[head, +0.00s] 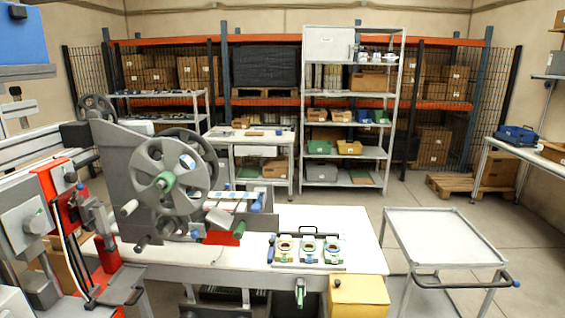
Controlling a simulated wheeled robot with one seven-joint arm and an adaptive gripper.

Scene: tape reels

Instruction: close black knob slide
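No slide with a black knob can be told apart for certain. A small black knob-like part (15,91) also shows higher up at the left edge, on pale grey machine parts (16,112). Whether either sits on a slide, and whether that slide is open or shut, cannot be told. My gripper is not in view.
A white table (345,220) holds a grey reel machine (145,170) and a tray of fixtures (308,265). A yellow box (358,297) stands at its front right corner. An empty grey cart (440,235) stands to the right.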

